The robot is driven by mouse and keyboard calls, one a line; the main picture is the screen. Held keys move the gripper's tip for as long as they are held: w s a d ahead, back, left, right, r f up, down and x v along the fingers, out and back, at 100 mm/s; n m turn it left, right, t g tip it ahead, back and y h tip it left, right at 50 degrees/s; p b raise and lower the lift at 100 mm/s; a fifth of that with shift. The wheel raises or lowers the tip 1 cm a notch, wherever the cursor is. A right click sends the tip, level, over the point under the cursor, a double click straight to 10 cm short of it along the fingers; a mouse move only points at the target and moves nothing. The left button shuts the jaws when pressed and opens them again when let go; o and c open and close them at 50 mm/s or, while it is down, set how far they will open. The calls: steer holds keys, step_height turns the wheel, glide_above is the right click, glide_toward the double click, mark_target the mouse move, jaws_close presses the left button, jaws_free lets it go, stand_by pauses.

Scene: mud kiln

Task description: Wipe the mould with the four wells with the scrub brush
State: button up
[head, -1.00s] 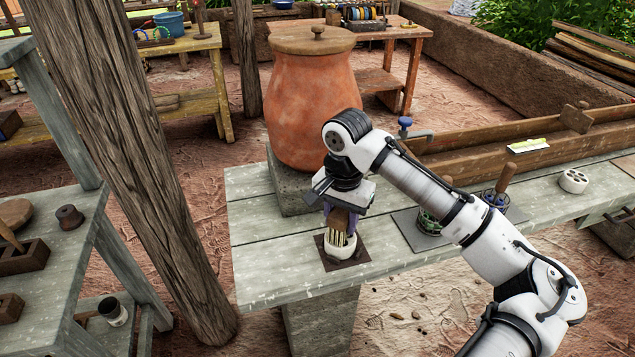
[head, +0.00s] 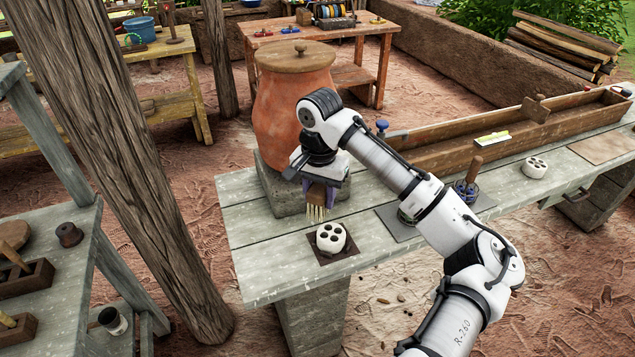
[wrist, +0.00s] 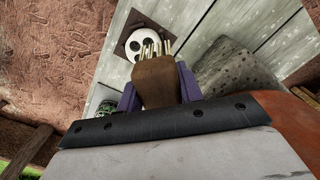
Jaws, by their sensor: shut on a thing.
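My gripper (head: 319,190) is shut on the scrub brush, whose brown wooden block (head: 317,196) points down with pale bristles (head: 316,212) at its lower end. The brush also shows between the purple fingers in the wrist view (wrist: 158,82). The white round mould (head: 331,237) with four dark wells in its top sits upright on a dark square mat (head: 346,252) near the front edge of the bench. The bristles are above and slightly behind the mould, apparently clear of it. In the wrist view the bristles partly cover the mould (wrist: 139,43).
A large lidded clay jar (head: 285,110) stands on a stone block (head: 285,198) behind my gripper. A second white mould (head: 535,167) sits at the right of the bench. A brush in a holder (head: 468,180) stands beyond my arm. The bench's left end (head: 250,235) is clear.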

steer(key=shift+r+p, duration=0.75)
steer(key=shift+r, duration=0.35)
steer(key=shift+f, duration=0.1)
